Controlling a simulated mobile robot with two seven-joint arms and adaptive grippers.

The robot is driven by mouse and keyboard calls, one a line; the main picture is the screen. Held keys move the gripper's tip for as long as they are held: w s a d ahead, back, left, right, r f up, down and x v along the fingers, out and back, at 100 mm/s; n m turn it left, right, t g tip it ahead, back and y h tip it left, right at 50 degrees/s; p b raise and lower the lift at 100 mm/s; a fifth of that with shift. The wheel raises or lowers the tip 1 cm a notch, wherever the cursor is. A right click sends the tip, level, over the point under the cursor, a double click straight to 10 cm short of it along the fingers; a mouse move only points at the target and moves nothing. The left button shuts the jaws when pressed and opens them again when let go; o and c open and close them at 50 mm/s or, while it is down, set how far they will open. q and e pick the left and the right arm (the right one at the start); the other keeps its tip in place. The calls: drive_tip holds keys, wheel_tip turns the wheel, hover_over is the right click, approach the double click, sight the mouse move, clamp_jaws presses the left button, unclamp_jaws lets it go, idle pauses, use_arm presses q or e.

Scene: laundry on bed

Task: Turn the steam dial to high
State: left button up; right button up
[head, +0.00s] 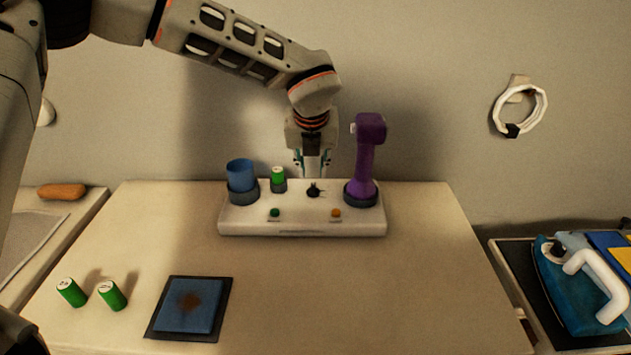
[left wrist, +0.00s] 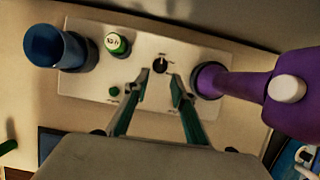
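The steam dial (head: 314,190) is a small black knob on top of a white console (head: 302,229), between a green-and-white cylinder (head: 278,177) and a purple handheld device (head: 366,160). My left gripper (head: 312,172) points down just above and behind the dial. In the left wrist view, my left gripper (left wrist: 160,80) is open, its two fingers apart, with the black dial (left wrist: 160,64) showing between and beyond the tips. I see no contact with the dial. The dial's markings are too small to read. My right gripper is not in view.
A blue cup (head: 241,174) stands in the console's left socket. Green (head: 275,212) and orange (head: 336,212) buttons are on its front. The table's right front is clear.

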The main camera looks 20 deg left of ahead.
sight(313, 186)
use_arm(q)
drive_tip(key=x, duration=0.7)
drive_tip(key=shift+s, duration=0.1)
clamp_jaws()
